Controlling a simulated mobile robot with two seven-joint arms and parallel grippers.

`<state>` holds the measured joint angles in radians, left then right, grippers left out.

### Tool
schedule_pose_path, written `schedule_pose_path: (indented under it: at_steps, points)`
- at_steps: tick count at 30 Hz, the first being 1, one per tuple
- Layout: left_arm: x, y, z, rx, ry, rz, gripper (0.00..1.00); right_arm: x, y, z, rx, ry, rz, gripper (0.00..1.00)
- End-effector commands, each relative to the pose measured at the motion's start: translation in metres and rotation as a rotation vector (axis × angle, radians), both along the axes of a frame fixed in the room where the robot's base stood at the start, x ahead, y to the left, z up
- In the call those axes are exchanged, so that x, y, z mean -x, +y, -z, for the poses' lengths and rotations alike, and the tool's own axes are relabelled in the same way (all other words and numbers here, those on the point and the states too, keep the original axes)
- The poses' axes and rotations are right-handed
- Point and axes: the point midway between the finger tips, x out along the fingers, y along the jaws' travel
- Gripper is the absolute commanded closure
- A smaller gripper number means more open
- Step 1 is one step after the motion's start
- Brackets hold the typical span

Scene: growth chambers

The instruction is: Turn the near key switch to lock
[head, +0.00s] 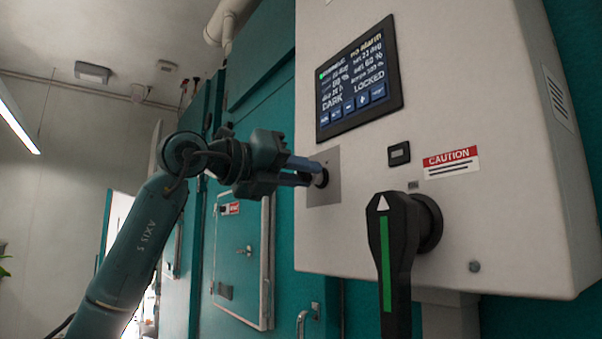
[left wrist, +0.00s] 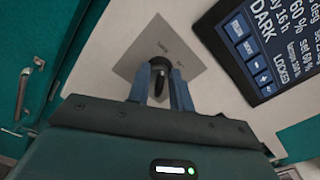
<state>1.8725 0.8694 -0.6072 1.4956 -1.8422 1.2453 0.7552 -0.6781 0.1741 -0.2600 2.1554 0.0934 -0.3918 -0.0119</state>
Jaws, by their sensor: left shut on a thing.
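The near key switch (left wrist: 158,66) is a dark round switch on a square grey plate (head: 324,190) on the white control box. In the head view my left gripper (head: 318,174) reaches it from the left, its blue fingers shut on the key and largely covering it. In the left wrist view the two fingers (left wrist: 160,90) stand on either side of the dark key at the switch. The small lettering around the switch is too blurred to read. The display (head: 358,80) on the box reads "LOCKED" and "DARK". My right gripper is not in view.
A black rotary handle with a green stripe (head: 388,255) juts out from the box at lower right. A caution label (head: 451,162) and a small black square part (head: 399,154) sit above it. A teal door (head: 240,255) with a latch stands behind at left.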

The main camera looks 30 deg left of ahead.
Motion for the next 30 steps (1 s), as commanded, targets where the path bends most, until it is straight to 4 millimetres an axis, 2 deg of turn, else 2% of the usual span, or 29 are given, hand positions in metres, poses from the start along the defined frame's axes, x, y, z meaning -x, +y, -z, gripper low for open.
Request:
schedule_pose_path:
  at_steps: [2,3,5,13,17,30]
  points:
    - [0.0,0.0,0.0,0.0,0.002,0.001,1.0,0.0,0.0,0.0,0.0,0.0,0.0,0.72]
    - [0.0,0.0,0.0,0.0,0.002,0.001,0.78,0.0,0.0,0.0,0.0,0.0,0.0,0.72]
    - [0.0,0.0,0.0,0.0,0.002,0.001,0.73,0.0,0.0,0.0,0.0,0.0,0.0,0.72]
    - [0.001,0.001,0.0,0.0,0.0,0.0,0.72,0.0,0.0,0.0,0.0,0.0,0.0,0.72]
    - [0.012,0.006,0.0,0.001,-0.002,-0.002,0.72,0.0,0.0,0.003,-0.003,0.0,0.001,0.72]
    - [0.097,0.04,0.001,0.0,-0.002,-0.001,0.72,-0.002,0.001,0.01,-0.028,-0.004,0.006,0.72]
